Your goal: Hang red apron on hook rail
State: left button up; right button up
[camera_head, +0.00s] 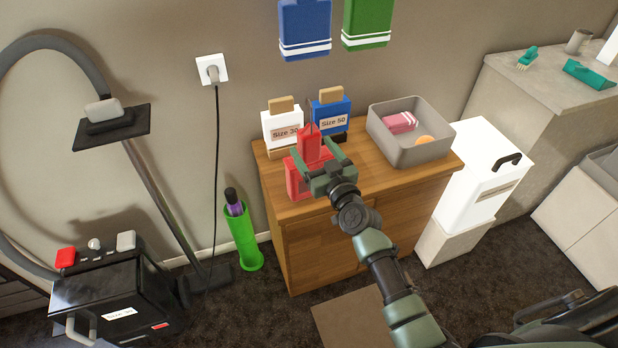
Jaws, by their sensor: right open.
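The red apron (297,184) stands on the wooden cabinet top, near its front left edge, with a narrower red upper part (309,143). My right gripper (318,158) is open at the apron, its fingers on either side of the narrow upper part. It partly hides the apron, and I cannot tell if the fingers touch it. A blue apron (305,28) and a green apron (367,22) hang on the wall at the top edge. The hook rail is out of view above them. My left gripper is not in view.
On the cabinet (330,245) stand a white Size 30 item (282,124), a blue Size 50 item (331,112) and a grey bin (407,152) holding small things. A white box (478,190) stands at right. A vacuum cleaner (120,290) and green tube (243,240) stand at left.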

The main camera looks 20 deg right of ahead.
jog(key=shift+w+a+f, duration=0.1)
jog(key=shift+w+a, duration=0.05)
jog(key=shift+w, duration=1.05)
jog(key=shift+s, duration=0.1)
grip_shut()
